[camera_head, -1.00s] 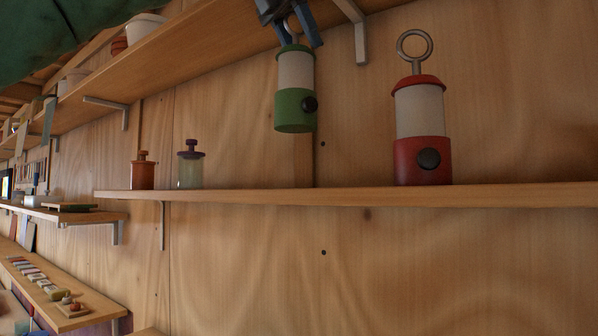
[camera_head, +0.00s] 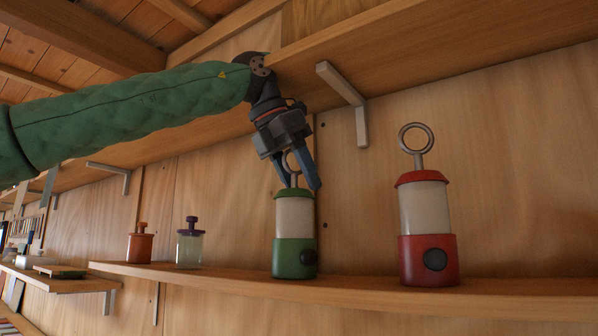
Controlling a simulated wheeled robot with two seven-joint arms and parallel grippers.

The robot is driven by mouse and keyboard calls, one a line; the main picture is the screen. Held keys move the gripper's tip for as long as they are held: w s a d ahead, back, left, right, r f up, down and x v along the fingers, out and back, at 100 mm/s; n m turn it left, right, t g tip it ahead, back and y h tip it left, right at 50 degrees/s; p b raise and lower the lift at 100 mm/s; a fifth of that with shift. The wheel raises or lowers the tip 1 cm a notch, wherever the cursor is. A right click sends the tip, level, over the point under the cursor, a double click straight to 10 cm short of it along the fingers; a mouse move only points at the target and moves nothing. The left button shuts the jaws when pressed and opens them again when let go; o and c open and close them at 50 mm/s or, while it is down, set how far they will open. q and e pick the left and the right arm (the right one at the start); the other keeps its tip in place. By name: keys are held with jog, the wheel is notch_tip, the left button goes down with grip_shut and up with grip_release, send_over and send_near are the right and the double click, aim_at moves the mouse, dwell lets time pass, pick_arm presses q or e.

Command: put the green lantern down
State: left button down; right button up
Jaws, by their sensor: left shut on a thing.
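The green lantern (camera_head: 294,222) has a green cap, a pale middle and a green base with a dark knob. It is upright, with its base at the level of the middle shelf (camera_head: 350,286); no gap shows below it, but I cannot tell whether the shelf bears its weight. My left gripper (camera_head: 297,183) comes down from above and is shut on the lantern's ring handle, one blue finger on each side. The red lantern (camera_head: 427,230) stands on the same shelf to the right, apart from the green one. My right gripper is not in view.
An orange jar (camera_head: 140,243) and a clear jar with a purple lid (camera_head: 189,244) stand on the shelf to the left. An upper shelf (camera_head: 440,50) with a metal bracket (camera_head: 346,100) overhangs close to my left gripper. Bare shelf lies between the lanterns.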

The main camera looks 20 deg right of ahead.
pick_arm(q)
jog(key=shift+s, duration=0.1)
jog(key=shift+s+f, duration=0.1)
jog(key=c, duration=0.6)
grip_release()
